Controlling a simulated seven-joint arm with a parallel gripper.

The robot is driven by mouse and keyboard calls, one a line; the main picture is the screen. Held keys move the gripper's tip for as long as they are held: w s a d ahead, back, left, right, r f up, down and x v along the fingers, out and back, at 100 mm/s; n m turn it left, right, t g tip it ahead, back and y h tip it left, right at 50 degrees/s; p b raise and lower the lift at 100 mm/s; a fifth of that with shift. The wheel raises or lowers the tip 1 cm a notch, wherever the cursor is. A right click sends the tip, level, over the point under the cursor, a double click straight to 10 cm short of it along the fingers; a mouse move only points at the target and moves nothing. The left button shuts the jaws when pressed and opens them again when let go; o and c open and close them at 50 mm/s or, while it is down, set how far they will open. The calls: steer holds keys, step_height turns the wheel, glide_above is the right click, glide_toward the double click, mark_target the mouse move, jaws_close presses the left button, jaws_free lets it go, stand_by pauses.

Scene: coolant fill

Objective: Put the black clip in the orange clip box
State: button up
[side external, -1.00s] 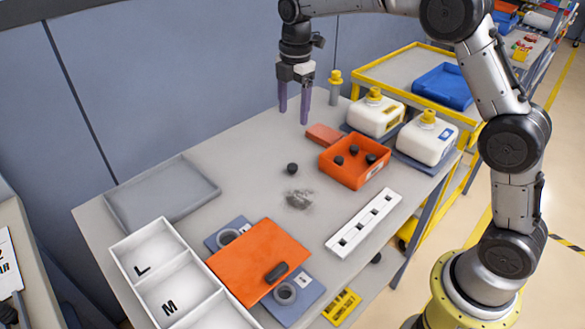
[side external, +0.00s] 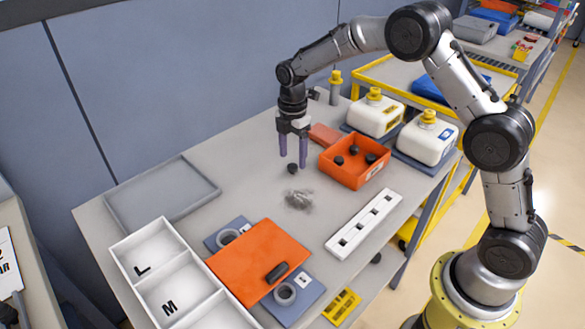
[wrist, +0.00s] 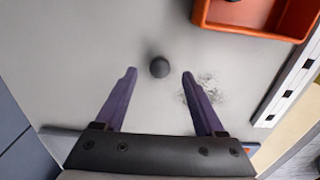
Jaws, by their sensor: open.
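The black clip (side external: 292,169) lies on the grey table, left of the orange clip box. In the wrist view the clip (wrist: 159,67) shows as a dark round piece a little beyond and between my fingertips. The orange clip box (side external: 345,173) stands on the table with several black clips inside. A corner of the box (wrist: 245,32) shows at the upper right of the wrist view. My gripper (side external: 293,164) points down with its two purple fingers apart, just above the clip. Nothing is between the fingers in the wrist view (wrist: 158,73).
A dark smudge (side external: 298,199) marks the table near the clip. A white slotted strip (side external: 363,223), an orange board (side external: 245,262), a white divided tray (side external: 150,245) and a grey tray (side external: 160,195) lie around. Two white jugs (side external: 375,117) stand behind the box. A flat reddish block (side external: 325,134) lies near them.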

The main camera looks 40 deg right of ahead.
mark_target(293, 169)
steer(key=shift+f, duration=1.35)
jaws_close()
